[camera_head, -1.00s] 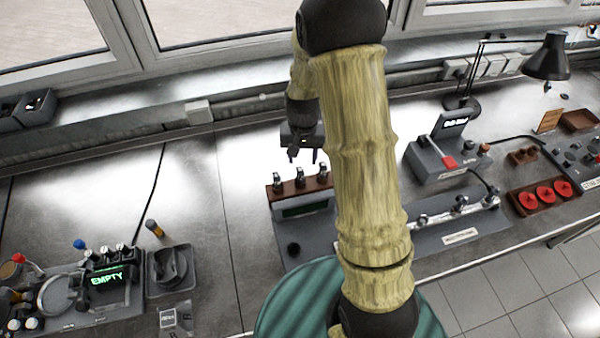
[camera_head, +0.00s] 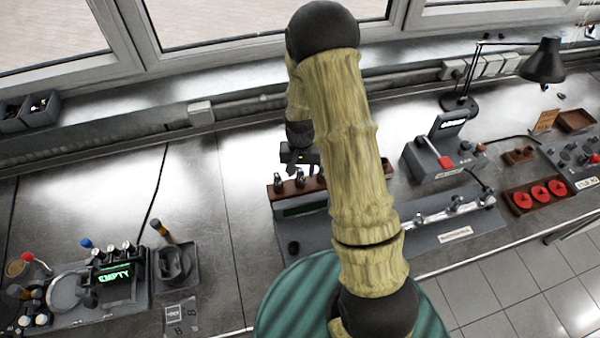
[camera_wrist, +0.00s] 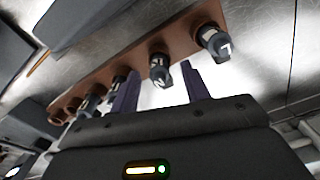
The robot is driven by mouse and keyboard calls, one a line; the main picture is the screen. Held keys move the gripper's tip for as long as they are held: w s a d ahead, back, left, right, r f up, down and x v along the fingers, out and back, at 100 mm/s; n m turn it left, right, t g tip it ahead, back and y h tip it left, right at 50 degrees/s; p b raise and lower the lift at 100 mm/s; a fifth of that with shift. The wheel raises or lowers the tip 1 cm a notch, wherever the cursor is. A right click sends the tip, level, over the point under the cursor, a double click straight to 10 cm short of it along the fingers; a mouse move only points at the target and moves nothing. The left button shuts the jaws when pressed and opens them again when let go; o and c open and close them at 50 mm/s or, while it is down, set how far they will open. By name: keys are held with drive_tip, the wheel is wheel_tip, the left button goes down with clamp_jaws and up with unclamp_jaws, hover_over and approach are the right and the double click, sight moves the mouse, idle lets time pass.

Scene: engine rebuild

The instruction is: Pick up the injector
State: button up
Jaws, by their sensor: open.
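Several dark injectors with pale, marked caps stand in a brown rack; in the head view one injector (camera_head: 301,179) is near the middle of the visible row. The rack (camera_head: 287,190) is partly hidden behind my arm. My gripper (camera_head: 304,168) is just above and behind the row, and its fingertips are hard to make out there. In the wrist view my gripper (camera_wrist: 160,88) is open, with two dark fingers apart. One injector (camera_wrist: 160,68) shows between the fingers, not gripped. Another injector (camera_wrist: 212,42) is to the right, and others are to the left.
A grey device with an "EMPTY" display (camera_head: 115,277) stands at the left. A grey box with a red lever (camera_head: 432,160) and a brown tray with red discs (camera_head: 520,203) are at the right. The steel bench (camera_head: 200,205) is clear left of the rack.

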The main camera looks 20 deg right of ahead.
drive_tip(key=shift+f, duration=0.2)
idle(0.4)
clamp_jaws()
drive_tip(key=shift+r, duration=0.15)
wheel_tip(320, 180, up, 10)
drive_tip(key=b, duration=0.3)
drive_tip(key=shift+a, duration=0.1)
idle(0.7)
